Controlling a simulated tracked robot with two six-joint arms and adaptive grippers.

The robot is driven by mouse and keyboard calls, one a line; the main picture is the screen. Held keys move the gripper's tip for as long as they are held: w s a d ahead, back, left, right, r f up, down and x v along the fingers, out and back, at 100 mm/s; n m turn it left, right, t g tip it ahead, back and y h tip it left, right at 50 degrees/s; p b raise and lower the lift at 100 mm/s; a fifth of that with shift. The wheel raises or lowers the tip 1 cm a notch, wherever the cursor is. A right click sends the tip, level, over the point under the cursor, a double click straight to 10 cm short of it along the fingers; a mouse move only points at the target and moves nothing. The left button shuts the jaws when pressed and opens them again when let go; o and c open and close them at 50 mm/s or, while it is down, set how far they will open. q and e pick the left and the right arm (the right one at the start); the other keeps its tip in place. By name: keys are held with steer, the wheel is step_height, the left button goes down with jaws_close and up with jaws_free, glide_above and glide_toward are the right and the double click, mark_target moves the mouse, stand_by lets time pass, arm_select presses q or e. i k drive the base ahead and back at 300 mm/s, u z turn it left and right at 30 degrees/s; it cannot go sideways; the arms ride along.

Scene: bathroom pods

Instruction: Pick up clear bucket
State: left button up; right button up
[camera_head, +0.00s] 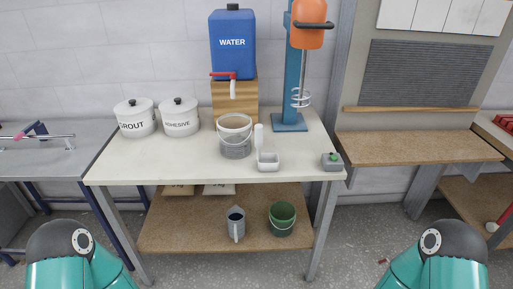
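A clear bucket (235,137) with a white rim and a handle stands upright on the white table top, in front of the blue water container. My two arms show only as teal and dark links at the bottom left and bottom right corners. Both grippers are out of the picture. Nothing of mine touches the bucket.
The table (200,168) also bears the grout pot (135,120), the adhesive pot (180,119), the water container (232,50), a white scoop (268,161), a mixer stand (290,121) and a small grey box (332,161). The lower shelf (175,232) holds a grey jug (235,222) and a green bucket (282,216).

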mark_target(235, 130)
steer(key=u, duration=0.25)
steer(key=i, duration=0.75)
steer(key=z, duration=0.25)
steer(key=k, duration=0.95)
steer(key=u, duration=0.15)
steer(key=i, duration=1.05)
steer(key=z, duration=0.05)
